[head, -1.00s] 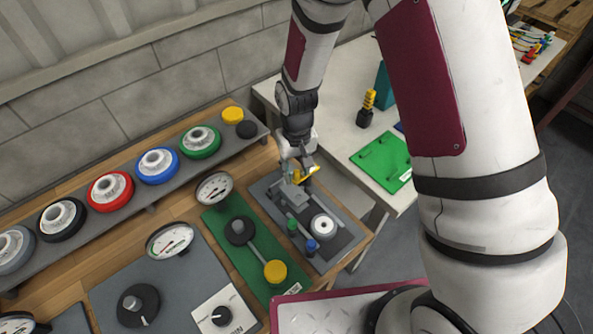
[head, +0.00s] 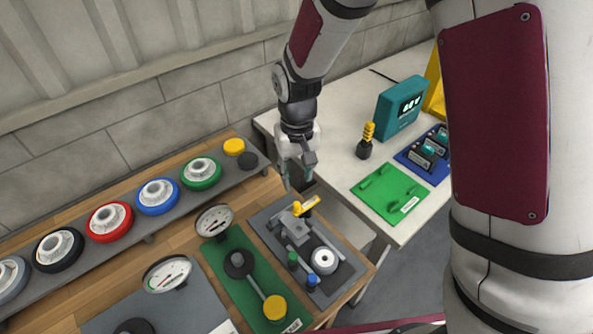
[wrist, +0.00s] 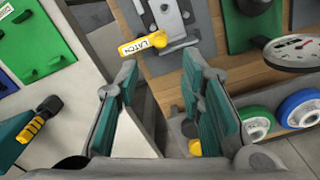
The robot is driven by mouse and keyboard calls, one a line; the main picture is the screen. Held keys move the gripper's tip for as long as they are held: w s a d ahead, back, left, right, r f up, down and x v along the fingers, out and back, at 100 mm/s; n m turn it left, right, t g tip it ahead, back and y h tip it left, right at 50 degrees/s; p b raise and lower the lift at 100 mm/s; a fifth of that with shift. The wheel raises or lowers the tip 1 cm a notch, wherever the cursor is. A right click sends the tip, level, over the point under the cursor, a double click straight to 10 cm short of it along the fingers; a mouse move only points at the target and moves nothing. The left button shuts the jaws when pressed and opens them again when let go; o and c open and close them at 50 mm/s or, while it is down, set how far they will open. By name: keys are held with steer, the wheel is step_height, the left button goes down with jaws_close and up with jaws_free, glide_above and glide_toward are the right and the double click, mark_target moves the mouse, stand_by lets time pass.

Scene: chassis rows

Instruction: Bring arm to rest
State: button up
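My arm comes down from the top of the head view. My gripper (head: 296,178) hangs above the far edge of the wooden bench, pointing down. In the wrist view its teal-padded fingers (wrist: 163,105) stand wide apart with nothing between them. A yellow latch handle (head: 306,206) on a grey fixture plate (head: 345,266) lies below and in front of the gripper, apart from it. In the wrist view the handle, marked LATCH (wrist: 144,45), shows beyond the fingertips.
A grey rack (head: 148,238) with several coloured wheels runs along the wall at left. A green panel with a yellow knob (head: 275,307) lies beside the fixture. A white table (head: 339,133) at right bears a green board (head: 391,193), a teal meter (head: 402,106) and a yellow-black tool (head: 366,138).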

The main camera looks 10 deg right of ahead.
steer(key=s+d+r+t, duration=0.15)
steer(key=d+r, duration=0.25)
steer(key=r, duration=0.6)
steer(key=s+d+r+m+t, duration=0.1)
steer(key=s+d+r+t, duration=0.1)
steer(key=s+d+r, duration=0.3)
steer(key=s+d+r+m+t, duration=0.1)
steer(key=s+d+r, duration=0.4)
steer(key=s+r, duration=0.5)
steer(key=s+t, duration=0.1)
steer(key=s, duration=0.2)
steer(key=shift+r, duration=0.2)
